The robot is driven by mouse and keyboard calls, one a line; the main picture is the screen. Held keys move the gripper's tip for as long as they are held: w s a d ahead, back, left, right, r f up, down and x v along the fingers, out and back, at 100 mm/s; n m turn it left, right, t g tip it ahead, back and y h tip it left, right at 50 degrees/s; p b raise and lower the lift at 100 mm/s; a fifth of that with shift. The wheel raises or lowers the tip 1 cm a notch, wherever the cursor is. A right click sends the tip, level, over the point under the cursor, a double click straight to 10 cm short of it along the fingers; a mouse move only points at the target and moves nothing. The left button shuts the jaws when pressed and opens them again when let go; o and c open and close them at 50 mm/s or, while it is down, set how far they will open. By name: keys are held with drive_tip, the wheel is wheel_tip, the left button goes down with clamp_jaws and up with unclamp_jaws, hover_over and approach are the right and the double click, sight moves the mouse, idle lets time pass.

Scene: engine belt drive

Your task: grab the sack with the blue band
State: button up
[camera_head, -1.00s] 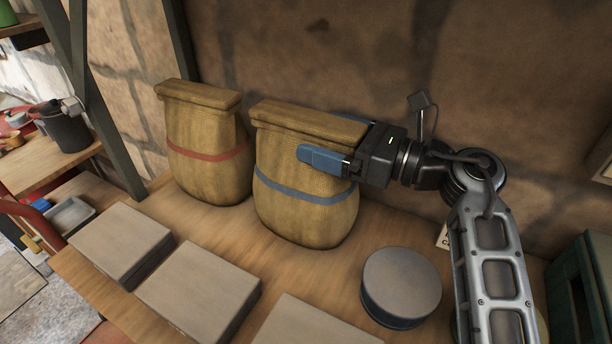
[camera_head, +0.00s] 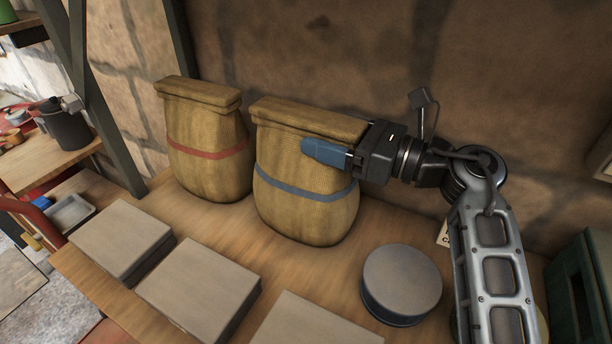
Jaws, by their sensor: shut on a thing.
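The sack with the blue band (camera_head: 300,212) is tan, with a folded top, and stands upright on the wooden shelf. My gripper (camera_head: 328,150) comes from the right and is shut on the upper right part of this sack, just below its folded top. One blue finger lies across the sack's front; the other finger is hidden behind the sack. A similar sack with a red band (camera_head: 205,178) stands to the left, close beside it.
Several flat grey boxes (camera_head: 198,285) lie along the front of the wooden shelf (camera_head: 290,262). A round grey tin (camera_head: 401,283) stands at right front. A stone wall (camera_head: 290,50) rises behind the sacks. A green crate (camera_head: 580,290) is at far right.

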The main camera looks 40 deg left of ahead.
clamp_jaws()
drive_tip(key=shift+w+r, duration=0.1)
drive_tip(key=shift+r, duration=0.25)
